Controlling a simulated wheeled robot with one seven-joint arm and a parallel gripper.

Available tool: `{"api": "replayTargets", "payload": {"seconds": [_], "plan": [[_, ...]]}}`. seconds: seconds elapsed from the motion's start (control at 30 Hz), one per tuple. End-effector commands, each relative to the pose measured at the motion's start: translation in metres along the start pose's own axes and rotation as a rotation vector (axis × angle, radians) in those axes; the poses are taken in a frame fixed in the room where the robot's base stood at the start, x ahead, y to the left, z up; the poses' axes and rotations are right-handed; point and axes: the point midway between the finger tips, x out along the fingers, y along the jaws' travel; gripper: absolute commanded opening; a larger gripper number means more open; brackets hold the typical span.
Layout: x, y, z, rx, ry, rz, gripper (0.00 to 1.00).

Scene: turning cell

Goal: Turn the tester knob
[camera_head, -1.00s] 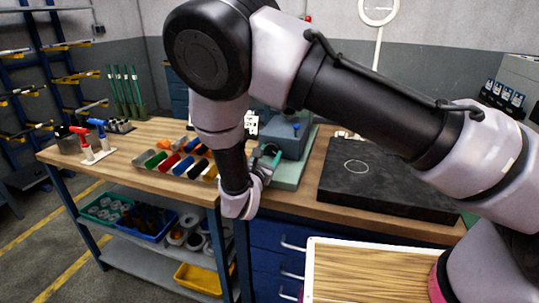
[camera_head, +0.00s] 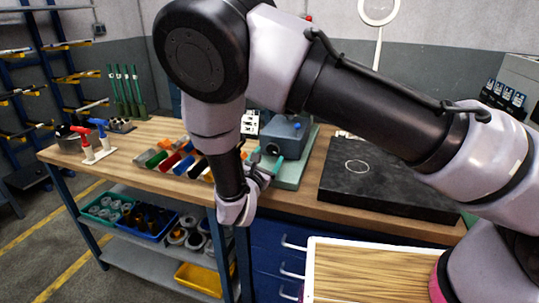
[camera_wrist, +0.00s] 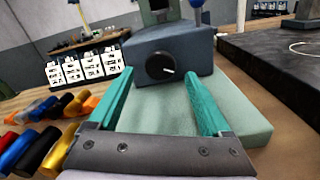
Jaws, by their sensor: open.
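The tester is a blue-grey box (camera_wrist: 193,55) on a pale green base plate (camera_wrist: 165,105). Its black round knob (camera_wrist: 160,66) faces me in the wrist view, with a white pointer line aimed to the right. My gripper (camera_wrist: 163,92) has two teal fingers, open and empty. The knob appears between the fingertips and beyond them, with no contact visible. In the head view the tester box (camera_head: 283,137) stands on the bench, and my gripper (camera_head: 265,163) is at its left front side.
Several coloured handles (camera_wrist: 40,140) lie left of the base plate. White labelled cards (camera_wrist: 85,68) stand behind them. A dark slab (camera_head: 385,190) lies to the right of the tester. A wood-topped tray (camera_head: 360,275) is in front of the bench.

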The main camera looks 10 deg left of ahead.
Motion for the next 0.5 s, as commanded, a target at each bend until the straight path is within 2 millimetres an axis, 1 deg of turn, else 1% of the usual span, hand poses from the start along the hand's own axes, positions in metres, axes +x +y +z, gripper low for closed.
{"api": "replayTargets", "payload": {"seconds": [0.03, 0.1, 0.3, 0.4, 0.5], "plan": [[-0.012, 0.001, 0.000, 0.001, 0.002, 0.003, 0.82], [-0.027, 0.001, 0.000, 0.002, 0.002, 0.004, 0.82], [-0.064, 0.001, 0.000, 0.001, 0.001, 0.003, 0.82], [-0.076, 0.001, 0.000, 0.002, 0.001, 0.002, 0.82], [-0.083, 0.001, 0.000, 0.002, 0.000, 0.001, 0.82]]}}
